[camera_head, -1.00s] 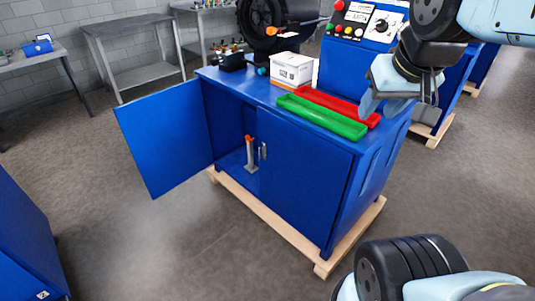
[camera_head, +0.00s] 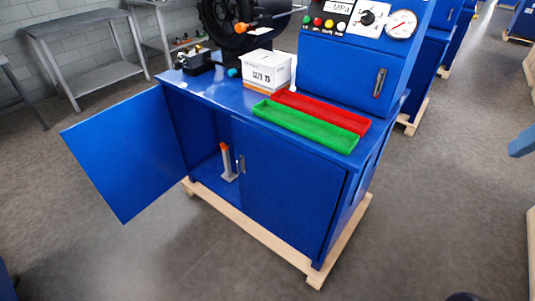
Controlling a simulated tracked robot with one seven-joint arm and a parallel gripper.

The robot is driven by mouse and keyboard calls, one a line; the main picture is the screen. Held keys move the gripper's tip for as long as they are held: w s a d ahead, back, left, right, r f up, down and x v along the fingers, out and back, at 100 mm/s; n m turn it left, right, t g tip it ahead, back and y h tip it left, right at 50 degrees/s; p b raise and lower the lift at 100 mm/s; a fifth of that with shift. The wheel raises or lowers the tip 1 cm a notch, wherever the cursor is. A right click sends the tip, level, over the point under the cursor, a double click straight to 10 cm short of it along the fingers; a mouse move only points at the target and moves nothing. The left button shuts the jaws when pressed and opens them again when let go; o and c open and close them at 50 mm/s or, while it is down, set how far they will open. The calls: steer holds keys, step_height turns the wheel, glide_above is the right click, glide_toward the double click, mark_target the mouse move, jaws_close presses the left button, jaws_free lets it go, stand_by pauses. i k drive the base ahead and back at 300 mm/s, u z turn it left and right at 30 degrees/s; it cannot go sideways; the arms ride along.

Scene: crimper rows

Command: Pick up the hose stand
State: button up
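The hose stand (camera_head: 228,163) appears to be the small grey upright piece with an orange top inside the open cabinet. It stands on the cabinet floor, near the inner edge of the closed right door (camera_head: 285,190). The left cabinet door (camera_head: 125,153) is swung wide open to the left. My gripper is not in view. Only a small blue part at the right edge and a dark part at the bottom edge show, and I cannot tell what they are.
On the blue cabinet top lie a green tray (camera_head: 305,126), a red tray (camera_head: 322,111) and a white box (camera_head: 268,70). A control panel (camera_head: 352,62) rises behind. A wooden pallet (camera_head: 262,238) carries the cabinet. The floor in front is clear.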

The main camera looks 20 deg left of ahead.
mark_target(228, 176)
steer(key=u, duration=0.15)
steer(key=i, duration=0.15)
steer(key=z, duration=1.85)
steer(key=k, duration=2.45)
steer(key=u, duration=1.85)
steer(key=i, duration=0.6)
steer(key=u, duration=0.2)
